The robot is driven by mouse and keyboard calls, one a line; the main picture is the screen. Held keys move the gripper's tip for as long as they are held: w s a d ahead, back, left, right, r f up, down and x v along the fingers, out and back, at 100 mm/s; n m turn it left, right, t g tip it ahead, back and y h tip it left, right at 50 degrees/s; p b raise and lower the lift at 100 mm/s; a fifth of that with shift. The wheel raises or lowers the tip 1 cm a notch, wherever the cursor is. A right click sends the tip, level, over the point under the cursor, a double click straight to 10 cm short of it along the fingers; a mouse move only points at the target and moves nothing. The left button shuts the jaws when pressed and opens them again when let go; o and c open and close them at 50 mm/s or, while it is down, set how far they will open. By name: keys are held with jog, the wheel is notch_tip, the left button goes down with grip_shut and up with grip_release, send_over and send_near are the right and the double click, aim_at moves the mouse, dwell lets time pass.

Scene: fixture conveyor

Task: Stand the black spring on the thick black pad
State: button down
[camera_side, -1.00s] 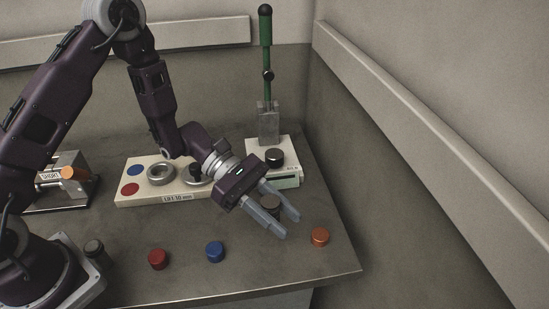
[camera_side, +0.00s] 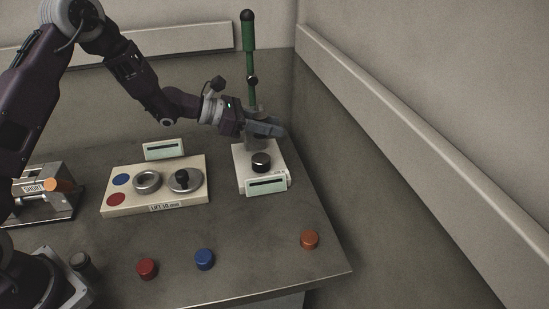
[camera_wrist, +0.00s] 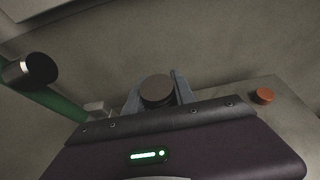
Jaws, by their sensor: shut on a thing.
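My gripper (camera_side: 268,129) is raised in front of the lever press at the back right, above the press base. It is shut on a dark round piece, seen end-on between the fingers in the wrist view (camera_wrist: 157,88), which I take for the black spring. In the side view the fingers mostly hide it, and I see no coils. The thick black pad (camera_side: 261,162) is a short black disc on the white press base, below and apart from my gripper. Its top looks bare.
The press has a green lever (camera_side: 249,70) behind my gripper and a display (camera_side: 267,186) in front. A cream block (camera_side: 155,205) with rings and coloured discs stands to the left. Red (camera_side: 147,268), blue (camera_side: 205,259) and orange (camera_side: 309,239) caps and a dark cylinder (camera_side: 79,262) stand nearer the front.

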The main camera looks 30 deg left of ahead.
aim_at(269, 156)
jog(key=shift+w+a+r, duration=0.1)
jog(key=shift+w+a, duration=0.15)
jog(key=shift+f, duration=3.4)
jog(key=shift+f, duration=0.55)
jog(key=c, duration=1)
grip_release()
jog(key=shift+o, duration=0.2)
jog(key=shift+s, duration=0.1)
jog(key=v, duration=0.7)
